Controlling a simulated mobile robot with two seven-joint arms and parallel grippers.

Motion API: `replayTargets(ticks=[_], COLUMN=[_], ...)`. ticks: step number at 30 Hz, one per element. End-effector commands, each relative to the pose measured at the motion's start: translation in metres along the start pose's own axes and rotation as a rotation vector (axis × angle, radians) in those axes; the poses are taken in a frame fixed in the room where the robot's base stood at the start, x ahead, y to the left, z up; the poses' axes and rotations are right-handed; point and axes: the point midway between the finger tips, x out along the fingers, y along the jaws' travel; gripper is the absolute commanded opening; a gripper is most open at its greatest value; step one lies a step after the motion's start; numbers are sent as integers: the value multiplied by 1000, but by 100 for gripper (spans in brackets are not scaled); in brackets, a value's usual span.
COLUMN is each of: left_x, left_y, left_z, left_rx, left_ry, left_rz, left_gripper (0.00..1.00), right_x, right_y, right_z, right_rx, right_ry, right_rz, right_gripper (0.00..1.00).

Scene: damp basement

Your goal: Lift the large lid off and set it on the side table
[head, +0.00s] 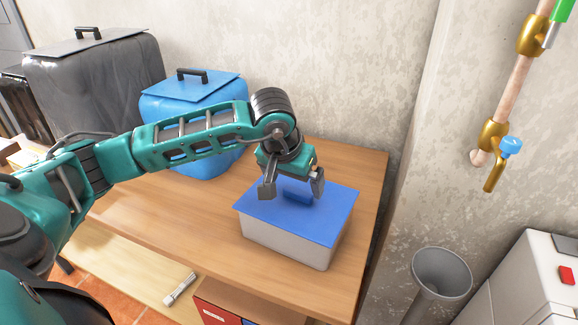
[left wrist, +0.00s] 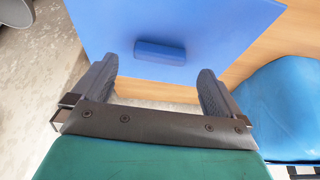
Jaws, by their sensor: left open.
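A flat blue lid (head: 325,215) with a blue block handle (head: 298,192) covers a pale grey box (head: 285,247) on a wooden table (head: 200,225). My left gripper (head: 291,187) is open just above this lid, its fingers to either side of the handle in the head view. In the left wrist view the lid (left wrist: 215,30) and its handle (left wrist: 160,53) show beyond the open fingers (left wrist: 160,78), with nothing held. Two other lids have black handles: a blue one (head: 215,85) on a blue bin and a grey one (head: 75,46) on a large black bin. My right gripper is out of view.
The blue bin (head: 190,160) stands behind my left forearm; the black bin (head: 95,85) is farther left. A lower pale wooden surface (head: 125,255) is mostly bare, with a small white object (head: 180,288). A grey pipe (head: 440,275) and brass tap (head: 492,150) are at right.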

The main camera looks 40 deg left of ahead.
Motion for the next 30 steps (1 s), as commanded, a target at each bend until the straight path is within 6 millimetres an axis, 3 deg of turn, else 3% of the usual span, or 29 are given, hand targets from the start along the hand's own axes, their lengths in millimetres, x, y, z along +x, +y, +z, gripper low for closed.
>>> replayTargets(ticks=[7, 19, 30], left_x=[31, 36, 36], left_y=[0, 0, 0], left_z=[1, 0, 0], left_rx=[-1, -1, -1], left_ry=[-2, 0, 0], left_rz=[2, 1, 1], left_gripper=[100, 100, 65], right_x=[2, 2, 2], right_y=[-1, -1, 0], right_z=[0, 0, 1], right_rx=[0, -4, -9], right_ry=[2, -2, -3], right_rz=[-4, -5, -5], right_gripper=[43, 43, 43])
